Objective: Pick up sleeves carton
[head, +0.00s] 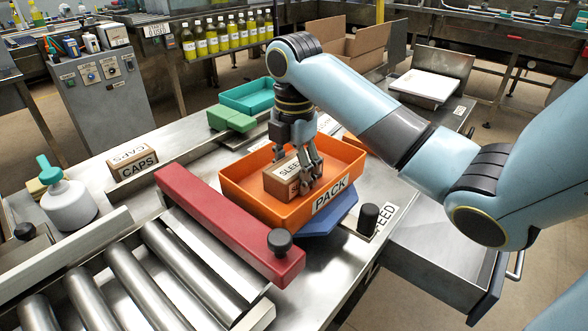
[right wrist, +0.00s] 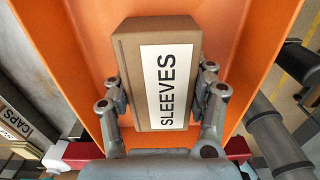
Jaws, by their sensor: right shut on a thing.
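The sleeves carton (head: 283,180) is a brown box with a white SLEEVES label, inside the orange PACK tray (head: 236,193). My right gripper (head: 309,181) reaches down into the tray with its fingers on the carton. In the right wrist view the carton (right wrist: 156,75) sits between the two fingers of my right gripper (right wrist: 160,95), one against each long side. The label faces the camera. I cannot tell whether the carton touches the tray floor. My left gripper does not show.
A red divider bar (head: 225,222) with a black knob runs beside the tray, next to metal rollers (head: 140,275). A CAPS carton (head: 133,163) stands left. A black post (head: 368,218) stands right of the tray.

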